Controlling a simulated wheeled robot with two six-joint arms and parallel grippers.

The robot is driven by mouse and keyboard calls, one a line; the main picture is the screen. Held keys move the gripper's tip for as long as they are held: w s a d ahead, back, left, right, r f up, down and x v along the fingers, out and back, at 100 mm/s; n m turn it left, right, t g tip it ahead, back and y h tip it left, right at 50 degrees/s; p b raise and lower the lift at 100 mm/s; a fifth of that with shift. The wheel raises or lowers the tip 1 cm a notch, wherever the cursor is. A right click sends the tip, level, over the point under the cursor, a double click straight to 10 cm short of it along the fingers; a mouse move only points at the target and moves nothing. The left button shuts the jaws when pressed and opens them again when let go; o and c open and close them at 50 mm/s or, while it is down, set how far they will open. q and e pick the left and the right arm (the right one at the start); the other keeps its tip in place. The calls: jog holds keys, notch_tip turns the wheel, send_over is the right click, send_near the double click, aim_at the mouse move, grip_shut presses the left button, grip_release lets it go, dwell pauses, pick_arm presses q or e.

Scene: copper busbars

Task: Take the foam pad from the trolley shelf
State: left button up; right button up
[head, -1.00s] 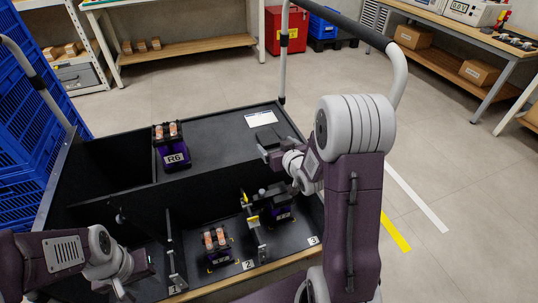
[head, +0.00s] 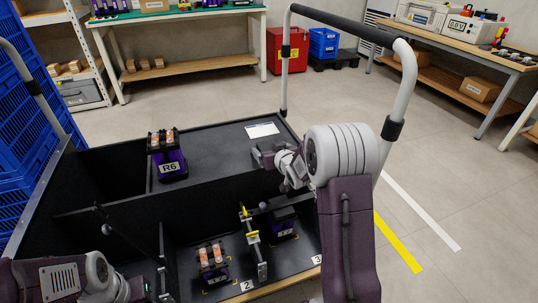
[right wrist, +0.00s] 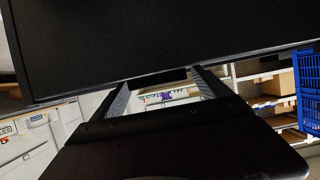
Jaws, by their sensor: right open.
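The black trolley (head: 100,160) fills the lower half of the head view. Its upper shelf (head: 215,150) is a dark flat surface. My right gripper (head: 262,154) is open over the shelf's right part, just in front of a white card. In the right wrist view its two fingers (right wrist: 163,90) are apart, with a small dark piece (right wrist: 157,79) near the gap. I cannot tell whether this piece is the foam pad; no other pad stands out against the black shelf. My left gripper (head: 132,288) is low at the left, mostly cut off, its fingers unclear.
The white card (head: 262,130) lies on the shelf. A purple unit marked R6 (head: 169,162) stands at its left. Bays in front hold purple units (head: 213,262) and upright posts (head: 255,240). The trolley handle (head: 400,95) rises at the right. Blue crates (head: 30,150) stand left.

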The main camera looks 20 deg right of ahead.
jog(key=c, duration=1.4)
